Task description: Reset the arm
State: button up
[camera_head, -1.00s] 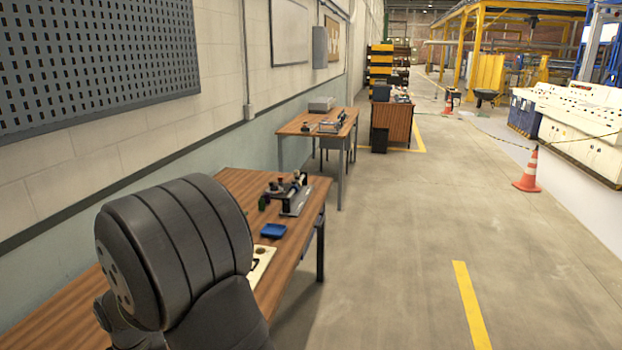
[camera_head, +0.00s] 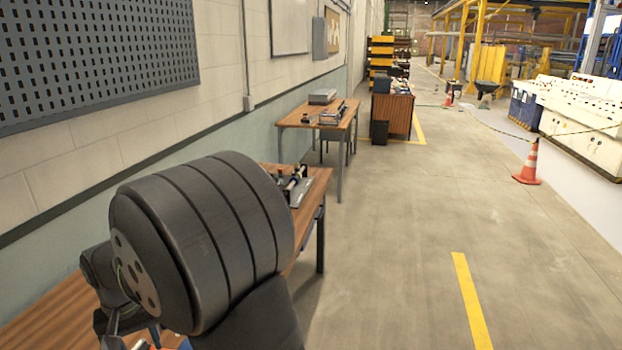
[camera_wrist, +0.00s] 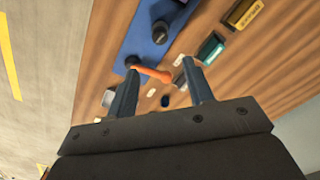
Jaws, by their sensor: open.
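My gripper (camera_wrist: 160,66) is open in the wrist view, with its two blue-grey fingers apart above the wooden workbench (camera_wrist: 105,45). A thin orange piece (camera_wrist: 152,73) shows between the fingertips. I cannot tell how far below them it lies, and nothing is clearly held. In the head view my dark arm covers much of the near workbench (camera_head: 60,315), and the gripper is mostly hidden at the bottom edge.
On the bench in the wrist view are a blue device (camera_wrist: 150,40), a green box (camera_wrist: 210,48) and a yellow-labelled block (camera_wrist: 243,13). In the head view a small machine (camera_head: 297,185) stands at the bench's far end. A perforated wall panel (camera_head: 90,60) hangs left.

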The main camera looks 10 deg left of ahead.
jog(key=shift+r+n, duration=0.75)
jog(key=shift+n, duration=1.85)
jog(key=shift+r+n, duration=0.75)
jog(key=shift+n, duration=1.85)
jog(key=shift+r+n, duration=0.75)
jog(key=shift+n, duration=1.85)
